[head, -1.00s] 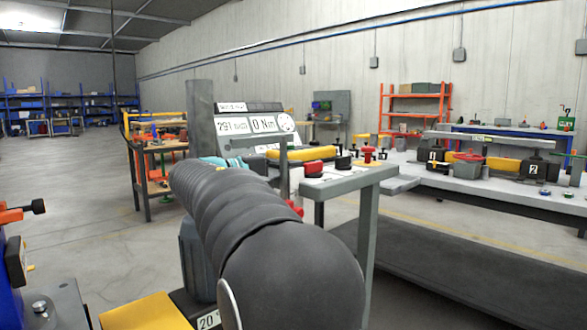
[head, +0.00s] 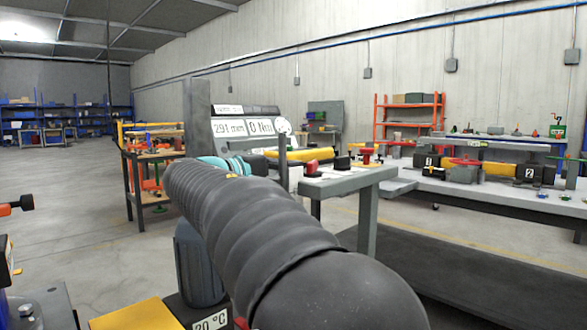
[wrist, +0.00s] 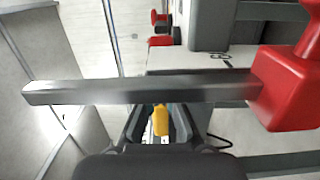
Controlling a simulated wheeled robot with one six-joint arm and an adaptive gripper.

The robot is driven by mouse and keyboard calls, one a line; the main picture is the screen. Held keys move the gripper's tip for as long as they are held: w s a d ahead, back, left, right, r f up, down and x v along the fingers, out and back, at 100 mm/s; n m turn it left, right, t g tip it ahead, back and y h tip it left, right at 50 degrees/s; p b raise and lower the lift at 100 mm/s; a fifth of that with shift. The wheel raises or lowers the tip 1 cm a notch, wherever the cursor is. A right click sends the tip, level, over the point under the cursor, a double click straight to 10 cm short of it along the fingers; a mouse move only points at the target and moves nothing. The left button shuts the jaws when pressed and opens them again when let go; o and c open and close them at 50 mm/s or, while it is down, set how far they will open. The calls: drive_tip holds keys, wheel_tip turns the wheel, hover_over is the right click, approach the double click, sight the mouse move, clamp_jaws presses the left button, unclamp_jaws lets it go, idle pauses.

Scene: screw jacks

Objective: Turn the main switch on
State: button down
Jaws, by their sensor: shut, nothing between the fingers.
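In the wrist view a long grey bar (wrist: 140,92) crosses the picture, its right end meeting a large red block (wrist: 288,88). I cannot tell for sure whether this is the main switch. My gripper (wrist: 160,112) is shut and empty at the lower middle, partly behind the bar in the picture; contact cannot be told. In the head view a dark upright post (head: 283,165) stands just beyond my arm, which hides my gripper. A red box (head: 312,168), a black box (head: 342,163) and a red knob (head: 367,155) sit on a small grey stand (head: 350,182).
A display panel (head: 245,127) stands behind my arm. A long bench (head: 480,192) with yellow and dark devices is at the right. An orange-framed cart (head: 150,165) is at the left, and a yellow surface (head: 135,315) lies low in front. Open floor lies at the left.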

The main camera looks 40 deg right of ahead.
drive_tip(key=s+a, duration=0.1)
drive_tip(key=a, duration=1)
drive_tip(key=w+m+g+p, duration=0.1)
drive_tip(key=w+g+p, duration=0.25)
drive_tip(key=w, duration=0.35)
drive_tip(key=shift+m, duration=0.7)
drive_tip(key=s+d, duration=0.1)
drive_tip(key=d, duration=0.2)
drive_tip(key=s+d, duration=0.2)
drive_tip(key=d, duration=0.2)
drive_tip(key=s+d, duration=0.2)
drive_tip(key=d, duration=0.2)
drive_tip(key=shift+s+r+p, duration=0.15)
drive_tip(key=shift+r+p, duration=0.05)
drive_tip(key=shift+p, duration=0.1)
drive_tip(key=shift+s+d, duration=0.3)
drive_tip(key=shift+s, duration=0.05)
